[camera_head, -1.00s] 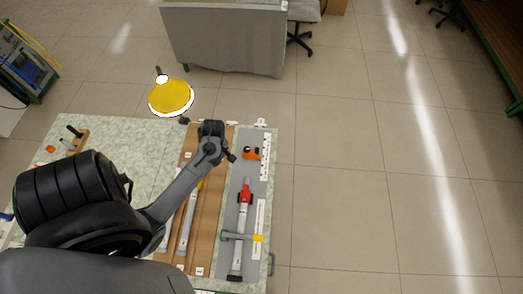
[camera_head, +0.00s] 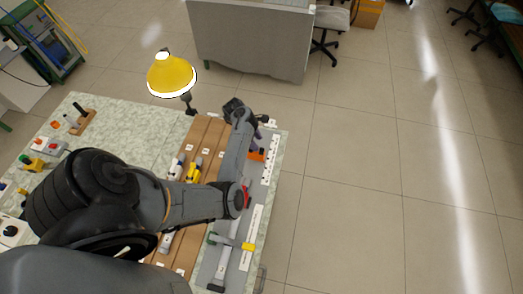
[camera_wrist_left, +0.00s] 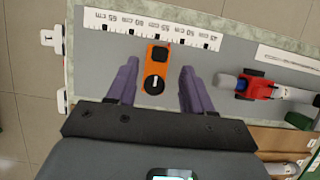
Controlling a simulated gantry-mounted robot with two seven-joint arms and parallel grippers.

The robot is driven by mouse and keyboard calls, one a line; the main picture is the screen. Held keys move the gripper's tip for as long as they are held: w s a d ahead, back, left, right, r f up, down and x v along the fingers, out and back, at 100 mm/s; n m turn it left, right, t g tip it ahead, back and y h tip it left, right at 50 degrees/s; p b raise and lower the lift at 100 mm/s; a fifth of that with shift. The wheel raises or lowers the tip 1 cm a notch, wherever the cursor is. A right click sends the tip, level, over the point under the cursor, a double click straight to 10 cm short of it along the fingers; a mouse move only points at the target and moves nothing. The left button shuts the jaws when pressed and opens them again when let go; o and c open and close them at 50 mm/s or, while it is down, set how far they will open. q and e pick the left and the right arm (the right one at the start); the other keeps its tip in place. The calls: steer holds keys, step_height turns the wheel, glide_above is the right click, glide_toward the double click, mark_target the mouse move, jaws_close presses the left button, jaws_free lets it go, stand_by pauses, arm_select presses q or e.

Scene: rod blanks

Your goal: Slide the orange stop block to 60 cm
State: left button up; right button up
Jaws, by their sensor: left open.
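The orange stop block (camera_wrist_left: 156,68) has a black pad and a dark round knob with a white mark. It lies on the grey board beside the white scale (camera_wrist_left: 150,28), near the 55 mark; the 60 mark is to its left in the wrist view. In the head view, the block (camera_head: 257,155) is partly hidden by my left arm. My left gripper (camera_wrist_left: 160,66) is open, with one purple finger on each side of the block and visible gaps between. Whether the fingertips are down at its height is unclear. My right gripper is not in view.
A red clamp (camera_wrist_left: 257,87) on a grey rod lies to the right in the wrist view. A yellow lamp (camera_head: 172,75) stands behind the table. Brown grooved boards (camera_head: 205,135) lie left of the grey board.

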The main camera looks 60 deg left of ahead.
mark_target(262, 149)
arm_select(q)
steer(key=b+x, duration=0.1)
steer(key=x, duration=0.5)
steer(key=shift+w+d+f, duration=0.1)
steer(key=shift+w+f, duration=0.05)
steer(key=shift+f, duration=0.15)
jaws_close()
